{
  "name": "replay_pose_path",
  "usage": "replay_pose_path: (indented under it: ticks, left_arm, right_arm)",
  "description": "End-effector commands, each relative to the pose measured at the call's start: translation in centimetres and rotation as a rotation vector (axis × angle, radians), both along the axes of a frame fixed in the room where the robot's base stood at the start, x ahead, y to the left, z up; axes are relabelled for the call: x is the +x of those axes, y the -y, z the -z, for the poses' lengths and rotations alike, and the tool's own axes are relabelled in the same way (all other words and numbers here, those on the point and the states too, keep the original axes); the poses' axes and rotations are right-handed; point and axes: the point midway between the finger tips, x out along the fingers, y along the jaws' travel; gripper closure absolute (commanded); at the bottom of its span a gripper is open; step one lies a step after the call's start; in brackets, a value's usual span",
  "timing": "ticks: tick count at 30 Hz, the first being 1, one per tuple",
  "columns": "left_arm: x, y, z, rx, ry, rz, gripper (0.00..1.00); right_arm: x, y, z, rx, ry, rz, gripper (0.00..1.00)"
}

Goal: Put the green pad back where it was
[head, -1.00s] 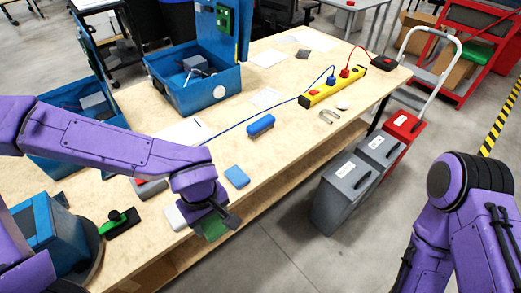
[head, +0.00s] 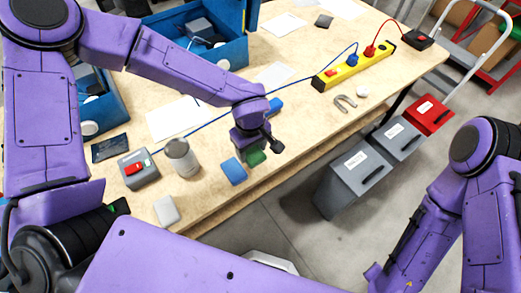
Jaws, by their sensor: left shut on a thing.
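My left gripper (head: 254,148) points down over the front part of the table and is shut on the green pad (head: 255,158). The pad shows just below the fingers, partly hidden by them. A blue pad (head: 233,171) lies on the table just left of the green pad. A white pad (head: 166,210) lies farther left, close to the front edge. I cannot tell whether the green pad touches the table. My right arm shows at the right edge, but its gripper is out of view.
A metal can (head: 182,157) and a grey box with a red switch (head: 138,169) stand left of the blue pad. A blue cable runs across the table to a yellow power strip (head: 352,68). A horseshoe magnet (head: 345,103) lies on clear tabletop. Grey bins (head: 354,172) stand on the floor.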

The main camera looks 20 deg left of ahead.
Motion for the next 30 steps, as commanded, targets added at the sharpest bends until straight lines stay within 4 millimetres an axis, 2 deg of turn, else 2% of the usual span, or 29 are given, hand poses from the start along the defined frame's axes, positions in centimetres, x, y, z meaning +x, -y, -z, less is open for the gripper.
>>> replay_pose_path:
  ticks: [1, 3, 6, 10, 15, 24, 25, 26, 27, 30]
  left_arm:
    - [0.8, 0.3, 1.4, 0.004, -0.007, 0.001, 0.64]
    - [2.0, 0.8, 2.7, 0.003, -0.008, 0.001, 0.64]
    - [3.0, 1.1, 3.9, 0.003, -0.008, 0.001, 0.64]
    - [3.7, 1.5, 4.9, 0.003, -0.008, 0.003, 0.64]
    - [3.8, 1.5, 7.7, 0.003, -0.008, 0.004, 0.64]
    - [3.8, 1.5, 8.1, 0.001, -0.006, 0.003, 0.64]
    - [3.8, 1.5, 8.0, 0.001, -0.006, 0.003, 0.30]
    - [3.8, 1.5, 8.0, 0.001, -0.006, 0.003, 0.20]
    - [3.8, 1.5, 8.0, 0.001, -0.006, 0.003, 0.14]
    - [3.8, 1.5, 8.0, 0.001, -0.006, 0.003, 0.14]
  right_arm:
    - [0.1, 0.0, -0.2, 0.000, 0.001, 0.000, 1.00]
    - [0.1, 0.0, -0.4, 0.000, 0.002, 0.000, 1.00]
    - [0.1, 0.0, -0.6, 0.000, 0.004, 0.000, 1.00]
    - [0.1, 0.0, -0.7, 0.000, 0.004, 0.000, 1.00]
    - [0.1, 0.0, -1.0, 0.000, 0.002, 0.000, 1.00]
    - [0.1, 0.0, -0.8, 0.000, 0.002, 0.000, 1.00]
    - [0.1, 0.0, -0.9, 0.000, 0.002, 0.000, 1.00]
    - [0.1, 0.0, -0.9, 0.000, 0.002, 0.000, 1.00]
    - [0.1, 0.0, -0.9, 0.000, 0.002, 0.000, 1.00]
    - [0.1, 0.0, -0.9, 0.000, 0.002, 0.000, 1.00]
